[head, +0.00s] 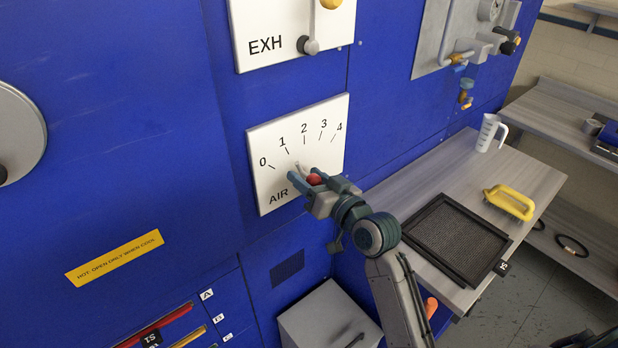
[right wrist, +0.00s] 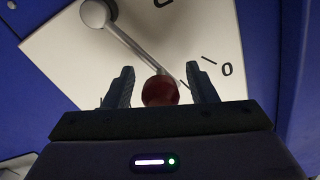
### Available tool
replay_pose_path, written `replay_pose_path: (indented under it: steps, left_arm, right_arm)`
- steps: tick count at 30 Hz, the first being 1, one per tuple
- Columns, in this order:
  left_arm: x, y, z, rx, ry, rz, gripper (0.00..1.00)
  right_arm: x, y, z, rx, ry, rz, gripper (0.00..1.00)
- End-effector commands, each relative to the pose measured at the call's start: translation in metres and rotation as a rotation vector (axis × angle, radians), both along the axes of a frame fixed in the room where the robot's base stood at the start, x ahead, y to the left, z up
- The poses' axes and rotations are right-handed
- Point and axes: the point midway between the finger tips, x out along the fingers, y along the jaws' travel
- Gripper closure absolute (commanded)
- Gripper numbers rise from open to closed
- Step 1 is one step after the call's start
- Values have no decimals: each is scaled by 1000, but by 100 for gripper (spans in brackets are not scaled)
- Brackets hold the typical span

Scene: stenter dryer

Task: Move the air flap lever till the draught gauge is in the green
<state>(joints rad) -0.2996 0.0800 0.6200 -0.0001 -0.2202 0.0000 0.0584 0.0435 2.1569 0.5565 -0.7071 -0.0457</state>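The white AIR plate (head: 270,140), marked 0 to 4, is on the blue machine wall. Its grey lever (right wrist: 132,44) runs from a round pivot to a red knob (head: 315,179). My right gripper (head: 308,184) is at the knob. In the right wrist view the red knob (right wrist: 160,91) sits between the two fingers (right wrist: 162,88), with a gap on each side, so the gripper is open. The lever's setting is hard to read because the gripper covers part of the plate. A round gauge (head: 489,9) at the top right is cut off and unreadable. My left gripper is not seen.
Above is the EXH plate (head: 262,22) with a yellow-knobbed lever (head: 331,3). A bench (head: 420,180) at the right holds a dark mesh tray (head: 455,238), a yellow-handled item (head: 510,202) and a white jug (head: 487,133). A grey box (head: 325,318) stands below the AIR plate.

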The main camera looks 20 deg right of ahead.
Motion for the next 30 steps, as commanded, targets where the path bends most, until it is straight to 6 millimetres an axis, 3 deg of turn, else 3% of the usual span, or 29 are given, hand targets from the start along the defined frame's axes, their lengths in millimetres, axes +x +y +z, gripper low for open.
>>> replay_pose_path:
  steps: [8,15,21,30]
  left_arm:
    - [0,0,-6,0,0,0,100]
    - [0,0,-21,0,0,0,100]
    - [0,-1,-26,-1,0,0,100]
    - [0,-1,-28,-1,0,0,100]
  right_arm:
    - [-13,-6,-3,-3,0,-1,48]
    - [-59,-22,-4,-8,1,0,48]
    - [-87,-32,-3,-5,2,-1,48]
    - [-102,-37,0,-1,0,0,48]
